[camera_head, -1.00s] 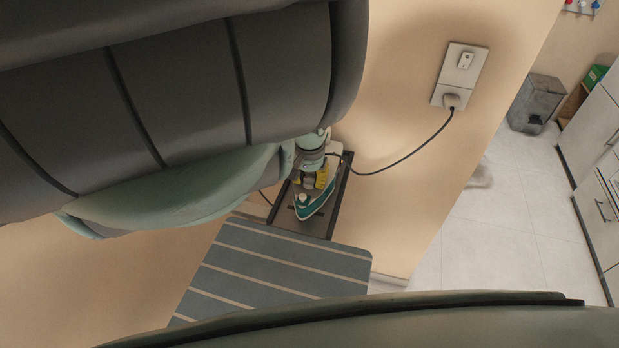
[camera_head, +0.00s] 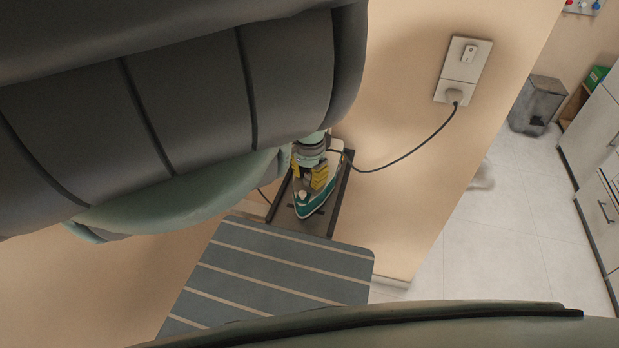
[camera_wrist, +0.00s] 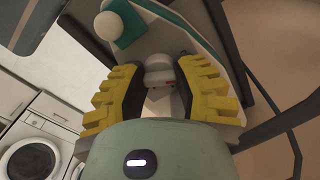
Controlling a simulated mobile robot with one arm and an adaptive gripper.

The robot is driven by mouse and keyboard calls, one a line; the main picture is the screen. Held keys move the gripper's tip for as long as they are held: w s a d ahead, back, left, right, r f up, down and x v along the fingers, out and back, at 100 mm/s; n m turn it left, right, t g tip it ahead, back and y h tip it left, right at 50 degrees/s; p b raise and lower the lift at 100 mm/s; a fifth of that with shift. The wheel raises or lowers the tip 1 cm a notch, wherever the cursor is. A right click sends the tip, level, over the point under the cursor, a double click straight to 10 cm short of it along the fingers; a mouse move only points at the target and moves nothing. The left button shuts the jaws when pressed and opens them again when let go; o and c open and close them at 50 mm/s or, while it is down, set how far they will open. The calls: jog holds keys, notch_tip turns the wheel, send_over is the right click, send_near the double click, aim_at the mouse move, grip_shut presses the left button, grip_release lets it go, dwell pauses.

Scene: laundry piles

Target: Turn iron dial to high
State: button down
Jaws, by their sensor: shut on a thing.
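The teal and white iron (camera_head: 316,204) rests on a dark-framed stand (camera_head: 344,190) beside the wall. In the wrist view the iron (camera_wrist: 202,38) lies just beyond my fingers, with a white knob (camera_wrist: 110,26) at the upper left. My gripper (camera_head: 316,178) is over the iron's body. In the wrist view its yellow-padded fingers (camera_wrist: 162,92) stand on both sides of a small whitish dial (camera_wrist: 159,68) and are shut on it. The dial's markings cannot be read, and the fingers hide part of it.
A striped ironing board (camera_head: 280,270) extends in front of the stand. A black cord (camera_head: 410,153) runs from the iron area to a wall socket (camera_head: 454,94). The wall is close on the right. A washing machine (camera_wrist: 36,158) shows at lower left in the wrist view.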

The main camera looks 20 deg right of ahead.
jog(key=shift+m, duration=1.1)
jog(key=c, duration=0.7)
grip_release()
jog(key=shift+o, duration=0.2)
